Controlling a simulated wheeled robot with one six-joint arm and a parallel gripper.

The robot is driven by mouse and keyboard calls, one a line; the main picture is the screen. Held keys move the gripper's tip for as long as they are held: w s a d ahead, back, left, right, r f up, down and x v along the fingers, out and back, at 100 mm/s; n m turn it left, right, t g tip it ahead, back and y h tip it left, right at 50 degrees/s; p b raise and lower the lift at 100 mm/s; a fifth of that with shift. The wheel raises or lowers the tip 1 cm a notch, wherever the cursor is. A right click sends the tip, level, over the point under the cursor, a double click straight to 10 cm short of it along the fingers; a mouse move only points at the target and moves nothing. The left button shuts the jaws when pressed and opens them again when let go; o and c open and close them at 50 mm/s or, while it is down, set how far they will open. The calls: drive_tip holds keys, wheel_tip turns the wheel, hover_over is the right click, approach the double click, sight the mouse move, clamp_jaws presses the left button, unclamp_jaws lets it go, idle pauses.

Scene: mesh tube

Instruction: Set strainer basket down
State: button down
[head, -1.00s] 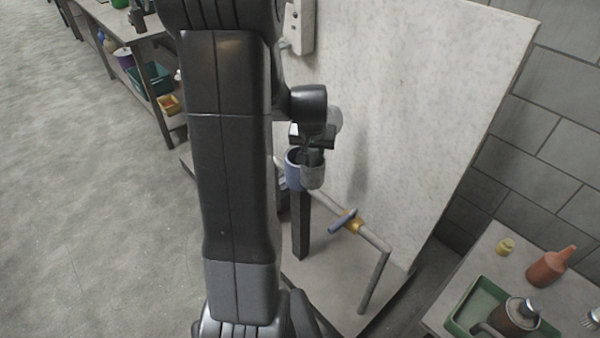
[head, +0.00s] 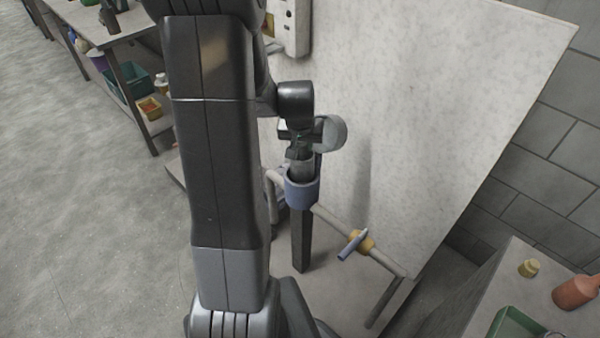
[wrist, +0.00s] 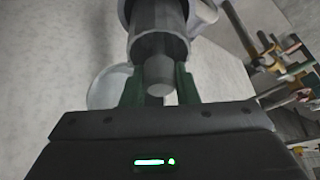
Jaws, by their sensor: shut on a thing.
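The strainer basket (head: 299,162) is a short grey tube with a rounded grey knob (wrist: 159,76) showing in the wrist view. My gripper (wrist: 159,88) is shut on the knob, one green-edged finger on each side. In the head view my gripper (head: 300,146) is above a blue-grey open cup (head: 302,192). The basket hangs roughly upright at the cup's mouth, its lower end appearing inside the rim. I cannot tell how deep it sits or whether it touches the cup.
A round grey disc (head: 332,132) is right beside my gripper. A bench with a green tray (head: 515,325) is at lower right. Open floor lies left.

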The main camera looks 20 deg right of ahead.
sight(302, 162)
wheel_tip(302, 162, down, 7)
drive_tip(key=shift+f+b, duration=0.2)
drive_tip(key=shift+b, duration=0.2)
drive_tip(key=shift+f, duration=0.15)
drive_tip(key=c, duration=1.1)
unclamp_jaws()
drive_tip(key=shift+r, duration=0.3)
drive_tip(key=p+v, duration=0.1)
drive_tip(key=v, duration=1)
drive_tip(key=shift+s+a+r, duration=0.1)
drive_tip(key=shift+s+r, duration=0.1)
drive_tip(key=shift+r, duration=0.1)
